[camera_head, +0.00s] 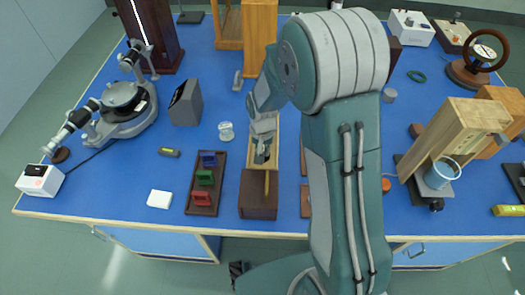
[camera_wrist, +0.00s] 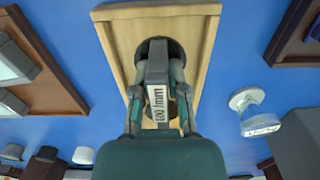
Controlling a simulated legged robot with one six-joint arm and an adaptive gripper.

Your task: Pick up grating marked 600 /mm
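The grating (camera_wrist: 157,62) is a dark grey upright piece with a white label in the wrist view. The label lies sideways to the picture and seems to read 600 l/mm. My gripper (camera_wrist: 158,85) has one finger on each side of it, close against it, and looks shut on it. It is over a pale wooden tray (camera_wrist: 118,35), with a dark round patch behind the grating. In the head view my gripper (camera_head: 264,150) reaches down at this tray (camera_head: 276,128); the grating is hard to make out there. I cannot tell whether it touches the tray.
A brown rack (camera_head: 192,211) with blue, green and red mounts stands left of the tray. A small glass-like piece (camera_head: 226,131) and a grey block (camera_head: 186,104) are also left. A brown box (camera_head: 258,205) is in front. Bare blue bench (camera_head: 130,190) lies front left.

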